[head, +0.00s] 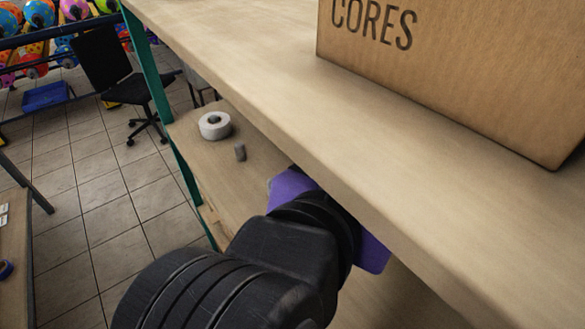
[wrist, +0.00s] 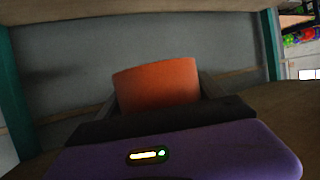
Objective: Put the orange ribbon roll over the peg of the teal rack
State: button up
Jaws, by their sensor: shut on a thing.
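The orange ribbon roll (wrist: 157,80) shows in the wrist view, held between the two dark fingers of my gripper (wrist: 160,92). In the head view, my purple gripper body (head: 290,187) reaches under the upper shelf of the teal rack (head: 150,75). The fingers and the orange roll are hidden there by my arm and the upper board. No peg shows in the wrist view.
A white roll (head: 214,125) lies on the lower shelf behind the stub. A cardboard box marked CORES (head: 460,70) stands on the upper shelf (head: 260,70), close above my arm. Teal posts (wrist: 272,45) and a grey back panel (wrist: 200,40) bound the shelf space.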

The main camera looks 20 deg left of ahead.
jog(key=shift+r, duration=0.2)
jog(key=w+a+f+p, duration=0.2)
jog(key=w+a+f, duration=0.2)
jog(key=w+a, duration=0.35)
jog(key=w+a+f+p, duration=0.3)
jog(key=w+a+f, duration=0.1)
jog(key=w+a, duration=0.35)
jog(key=shift+s+a+f+b, duration=0.15)
jog(key=shift+f+b, duration=0.75)
jog(key=shift+f, duration=0.55)
jog(key=shift+a+f+b, duration=0.1)
jog(key=shift+f+b, duration=0.8)
jog(key=shift+f, duration=0.5)
jog(key=shift+s+a+f+b, duration=0.15)
jog(key=shift+f+b, duration=0.75)
jog(key=shift+f, duration=0.55)
jog(key=shift+w+f+b, duration=0.1)
jog(key=shift+f+b, duration=1.45)
jog(key=shift+f, duration=0.2)
jog(key=o, duration=1.6)
